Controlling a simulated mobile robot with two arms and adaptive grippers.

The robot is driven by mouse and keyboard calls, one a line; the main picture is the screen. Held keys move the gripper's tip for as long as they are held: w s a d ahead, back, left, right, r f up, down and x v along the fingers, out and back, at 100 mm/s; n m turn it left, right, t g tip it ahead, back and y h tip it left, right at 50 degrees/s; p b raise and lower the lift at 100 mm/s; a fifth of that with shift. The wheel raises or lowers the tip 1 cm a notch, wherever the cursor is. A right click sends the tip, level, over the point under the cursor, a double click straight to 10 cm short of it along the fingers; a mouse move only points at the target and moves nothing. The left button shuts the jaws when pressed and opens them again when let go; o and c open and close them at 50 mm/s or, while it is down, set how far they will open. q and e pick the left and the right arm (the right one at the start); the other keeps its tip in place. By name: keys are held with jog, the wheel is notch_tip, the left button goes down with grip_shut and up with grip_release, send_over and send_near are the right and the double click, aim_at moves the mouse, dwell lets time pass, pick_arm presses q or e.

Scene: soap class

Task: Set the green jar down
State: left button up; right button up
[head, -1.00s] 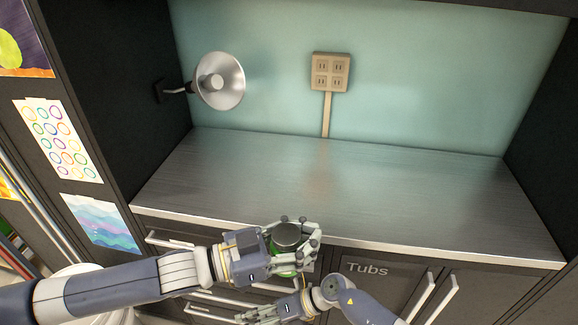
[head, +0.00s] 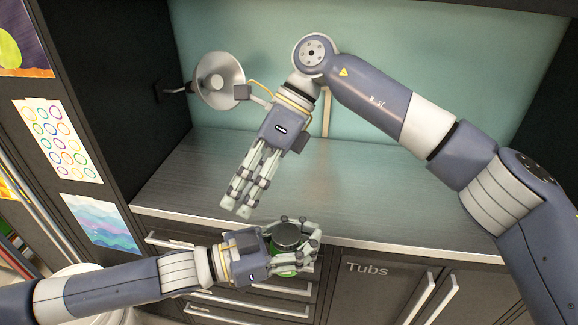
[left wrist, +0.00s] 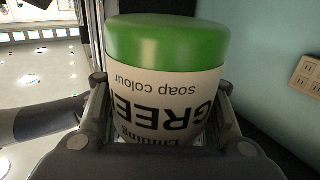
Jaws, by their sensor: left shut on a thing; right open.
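The green jar (head: 287,234) is held in my left gripper (head: 300,243), whose fingers wrap around it. In the head view its dark round top faces up and a green part shows below the fingers. It appears in front of the counter's front edge, over the drawers. In the left wrist view the jar (left wrist: 165,45) has a green band at the top of the picture and a white label with upside-down lettering, between the fingers. My right gripper (head: 236,207) is open and empty, fingers pointing down over the counter's front left part.
The grey counter (head: 380,185) has no objects on it. A metal lamp (head: 219,80) hangs at the left wall. Drawers and cupboard doors marked "Tubs" (head: 367,268) are below the front edge. My right arm crosses above the counter's right side.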

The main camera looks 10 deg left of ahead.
aim_at(289, 233)
jog(key=s+d+r+n+t+h, duration=0.3)
jog(key=d+r+n+t+h, duration=0.15)
jog(key=d+r, duration=0.3)
jog(key=shift+t+h, duration=0.35)
jog(key=shift+h, duration=0.1)
jog(key=f, duration=1.2)
jog(key=shift+w+d+f, duration=0.15)
jog(key=shift+w+f, duration=0.1)
jog(key=shift+w, duration=0.05)
jog(key=c, duration=1.3)
pick_arm(q)
jog(key=o, duration=1.5)
jog(key=shift+o, duration=0.2)
